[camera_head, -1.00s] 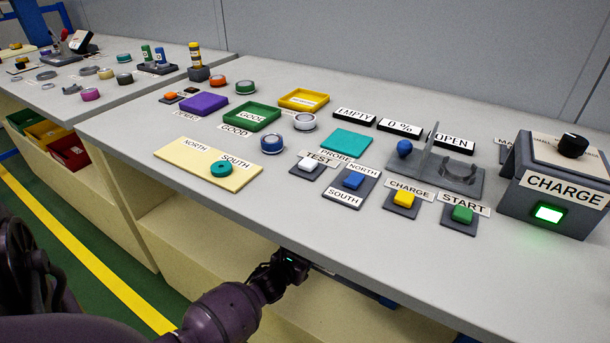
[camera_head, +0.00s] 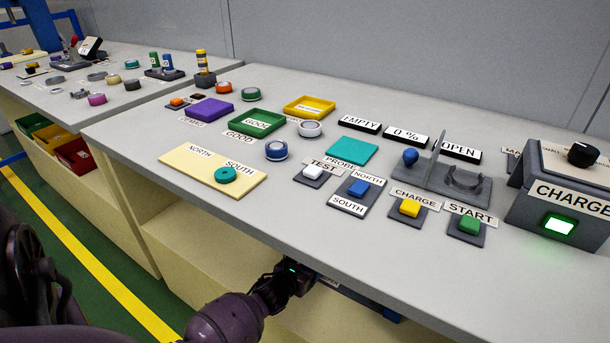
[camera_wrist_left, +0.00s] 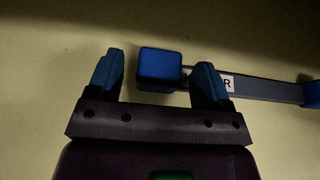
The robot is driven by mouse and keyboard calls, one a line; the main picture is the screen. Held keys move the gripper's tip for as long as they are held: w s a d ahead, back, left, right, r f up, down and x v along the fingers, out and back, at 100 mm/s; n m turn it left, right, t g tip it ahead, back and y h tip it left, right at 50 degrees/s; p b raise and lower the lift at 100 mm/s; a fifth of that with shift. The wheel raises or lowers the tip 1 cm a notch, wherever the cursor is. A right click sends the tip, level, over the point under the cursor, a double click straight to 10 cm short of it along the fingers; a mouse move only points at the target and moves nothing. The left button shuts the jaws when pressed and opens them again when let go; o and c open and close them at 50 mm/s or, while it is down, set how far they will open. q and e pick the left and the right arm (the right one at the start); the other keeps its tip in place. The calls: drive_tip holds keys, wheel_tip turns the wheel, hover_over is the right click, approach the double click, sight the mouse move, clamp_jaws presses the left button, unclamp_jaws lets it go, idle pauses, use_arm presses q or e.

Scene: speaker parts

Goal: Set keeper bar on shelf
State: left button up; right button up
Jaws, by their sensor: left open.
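The keeper bar (camera_wrist_left: 265,88) is a grey bar with blue end blocks and a white label ending in "R" in the left wrist view. Its near blue block (camera_wrist_left: 160,64) appears between my left gripper's fingers (camera_wrist_left: 160,78), with gaps on both sides. The right finger covers part of the bar beside the label. My left gripper is open. In the head view, my left gripper (camera_head: 300,277) is below the workbench's front edge. The bar's blue far end (camera_head: 391,315) shows under that edge; the tabletop hides much of the rest. I cannot tell what supports the bar.
The workbench top (camera_head: 330,240) overhangs just above my left gripper. On it are buttons, coloured trays, rings and the charge box (camera_head: 560,190). A second bench (camera_head: 60,110) stands at the left. The front strip of the workbench is clear.

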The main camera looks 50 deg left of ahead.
use_arm(q)
drive_tip(key=p+v, duration=0.3)
drive_tip(key=v, duration=0.8)
drive_tip(key=shift+w+r, duration=0.1)
drive_tip(key=shift+r, duration=0.05)
drive_tip(key=shift+s+d+r, duration=0.1)
drive_tip(key=shift+s+d, duration=0.05)
drive_tip(key=shift+s, duration=0.45)
use_arm(e)
drive_tip(key=shift+s+r+g, duration=0.25)
drive_tip(key=shift+g, duration=0.25)
